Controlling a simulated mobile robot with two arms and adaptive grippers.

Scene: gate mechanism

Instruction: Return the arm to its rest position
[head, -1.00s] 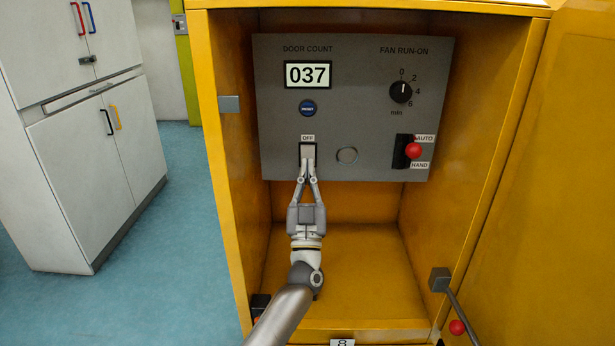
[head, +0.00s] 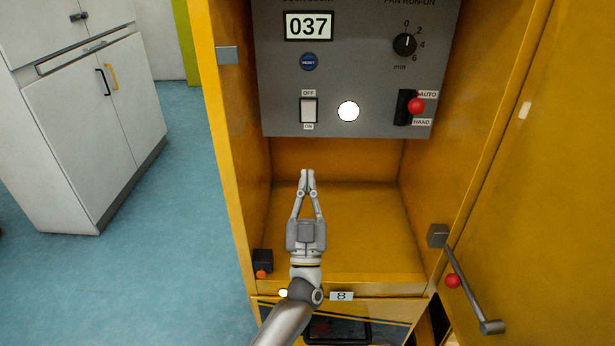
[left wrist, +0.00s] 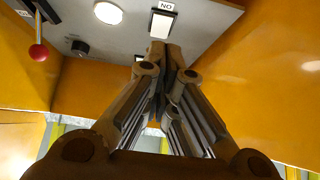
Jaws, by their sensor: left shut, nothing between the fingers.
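My left gripper (head: 307,174) is shut and empty in the head view, in front of the yellow cabinet's lower space and below the grey control panel (head: 381,75). Its fingers meet at the tips and touch nothing. In the left wrist view the shut fingers (left wrist: 165,50) point up toward the panel, with the rocker switch (left wrist: 161,25) just beyond them. In the head view the white rocker switch (head: 309,110) shows whole between its OFF and ON labels. The round lamp (head: 348,111) beside it glows white. My right gripper is not in view.
The yellow cabinet (head: 227,150) has side walls close around my arm. Its open door (head: 540,200) stands at the right, with a lever (head: 463,280) near the opening. A red-knobbed selector (head: 416,106) sits on the panel's right. White cupboards (head: 90,130) stand left across open blue floor.

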